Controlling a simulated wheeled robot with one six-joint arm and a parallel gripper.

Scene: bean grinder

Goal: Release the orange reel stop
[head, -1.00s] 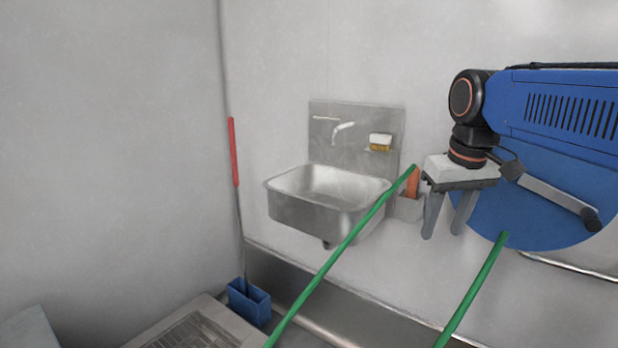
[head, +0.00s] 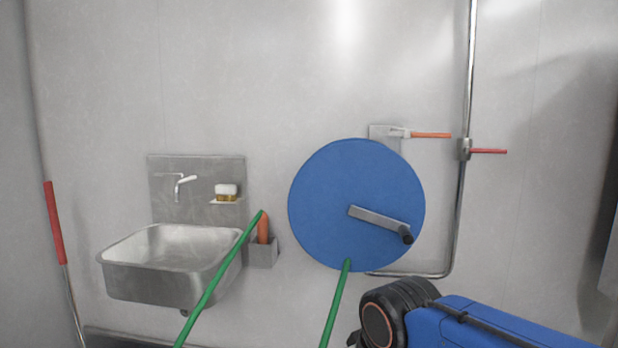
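The orange reel stop (head: 431,135) is a short lever on a grey wall bracket, just above and right of the blue hose reel (head: 325,200). It points to the right, about level. The reel is a round disc with a grey crank (head: 378,218) ending in a black knob. A green hose (head: 336,305) hangs from it. My blue arm reaches in at the bottom right, below the reel. My gripper is out of the picture, below its lower edge.
A red valve handle (head: 488,151) sits on the vertical pipe (head: 461,200) right of the stop. A steel sink (head: 170,265) and an orange-handled item in a holder (head: 263,254) are at left.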

